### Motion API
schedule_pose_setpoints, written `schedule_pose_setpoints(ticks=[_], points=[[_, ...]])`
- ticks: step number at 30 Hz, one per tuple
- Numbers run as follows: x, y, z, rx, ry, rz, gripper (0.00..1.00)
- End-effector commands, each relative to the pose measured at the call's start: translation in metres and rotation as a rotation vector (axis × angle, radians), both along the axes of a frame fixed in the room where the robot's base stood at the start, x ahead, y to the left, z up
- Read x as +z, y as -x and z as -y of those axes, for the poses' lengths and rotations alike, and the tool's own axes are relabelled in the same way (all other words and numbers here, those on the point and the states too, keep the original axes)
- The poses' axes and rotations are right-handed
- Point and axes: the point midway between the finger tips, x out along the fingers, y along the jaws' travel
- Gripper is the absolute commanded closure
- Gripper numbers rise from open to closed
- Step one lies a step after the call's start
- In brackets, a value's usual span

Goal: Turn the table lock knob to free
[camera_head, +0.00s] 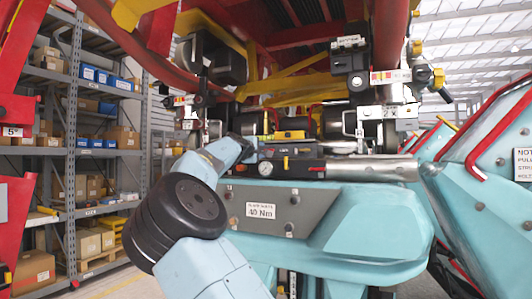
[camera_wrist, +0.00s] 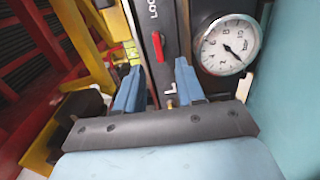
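In the wrist view, a red knob (camera_wrist: 158,47) with a narrow handle sits on a dark panel. Its handle points up along the picture, near white lettering that reads "LOC" before the frame cuts it off. My gripper (camera_wrist: 157,66) is open, with its two blue fingers apart on either side of the panel strip below the knob. The knob lies just beyond the fingertips and no contact shows. In the head view, my gripper's fingers are hidden behind my wrist, close to a dark control box (camera_head: 292,169).
A round white gauge (camera_wrist: 228,45) stands right of the fingers, close to the right one. A yellow part with a green level vial (camera_wrist: 132,53) is near the left finger. In the head view, a pale blue housing (camera_head: 340,250) lies below, with red and yellow frames overhead.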

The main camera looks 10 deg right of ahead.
Motion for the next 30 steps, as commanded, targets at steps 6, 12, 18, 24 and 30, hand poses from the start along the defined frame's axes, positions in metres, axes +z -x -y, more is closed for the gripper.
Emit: schedule_pose_setpoints(ticks=[6, 12, 18, 24, 30], points=[[0.0, -0.021, 0.016, -0.002, 0.001, 0.001, 0.62], [0.001, -0.038, 0.029, -0.001, 0.001, 0.001, 0.62], [0.0, -0.049, 0.037, 0.0, 0.0, 0.0, 0.62], [0.0, -0.053, 0.04, -0.001, 0.0, 0.0, 0.62], [0.0, -0.054, 0.04, -0.001, 0.0, 0.0, 0.62]])
